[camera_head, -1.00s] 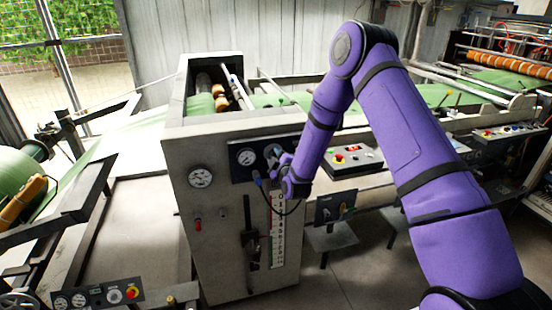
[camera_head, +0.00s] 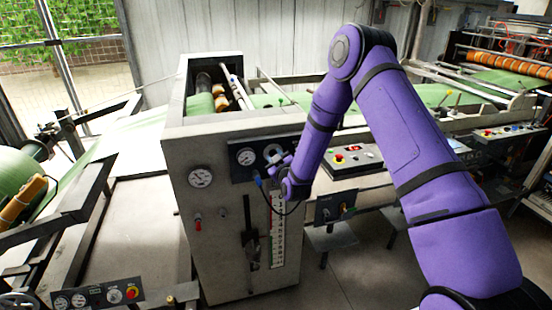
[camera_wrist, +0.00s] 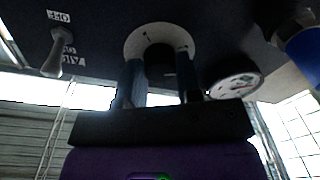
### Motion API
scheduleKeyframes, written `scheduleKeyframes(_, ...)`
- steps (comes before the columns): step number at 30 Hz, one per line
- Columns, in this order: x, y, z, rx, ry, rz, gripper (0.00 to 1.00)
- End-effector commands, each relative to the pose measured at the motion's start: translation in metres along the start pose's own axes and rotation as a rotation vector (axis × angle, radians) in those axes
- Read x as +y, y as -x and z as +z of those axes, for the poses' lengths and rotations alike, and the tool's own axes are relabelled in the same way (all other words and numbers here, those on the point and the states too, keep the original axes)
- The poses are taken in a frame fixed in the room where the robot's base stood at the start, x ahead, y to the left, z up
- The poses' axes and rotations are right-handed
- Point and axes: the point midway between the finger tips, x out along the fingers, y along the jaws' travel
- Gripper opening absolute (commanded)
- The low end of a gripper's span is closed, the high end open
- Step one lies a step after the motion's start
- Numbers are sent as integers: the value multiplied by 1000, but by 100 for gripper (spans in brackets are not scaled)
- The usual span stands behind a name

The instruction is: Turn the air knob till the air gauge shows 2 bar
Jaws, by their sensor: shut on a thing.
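The air knob (camera_wrist: 160,60) is a dark round knob on a pale dial plate (camera_wrist: 138,40) in the wrist view. My gripper (camera_wrist: 159,75) is shut on it, one finger at each side. In the head view my gripper (camera_head: 277,166) is at the dark panel, just below the pale dial plate (camera_head: 271,152); the knob is hard to make out there. A white round gauge (camera_head: 246,156) sits left of the dial in the head view. A gauge (camera_wrist: 235,84) also shows at a steep slant beside the right finger in the wrist view. Its reading is not legible.
A switch lever (camera_wrist: 54,58) with OFF and AIR labels stands left of the knob in the wrist view. A blue part (camera_wrist: 299,45) is at the right. In the head view, a larger gauge (camera_head: 200,177) and a scale strip (camera_head: 278,235) are on the cabinet front.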

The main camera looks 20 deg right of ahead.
Motion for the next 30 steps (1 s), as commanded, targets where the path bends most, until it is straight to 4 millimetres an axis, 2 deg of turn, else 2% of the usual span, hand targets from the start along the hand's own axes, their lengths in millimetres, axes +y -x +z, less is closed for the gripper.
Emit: scheduleKeyframes(30,-1,0,1,35,-964,55,9)
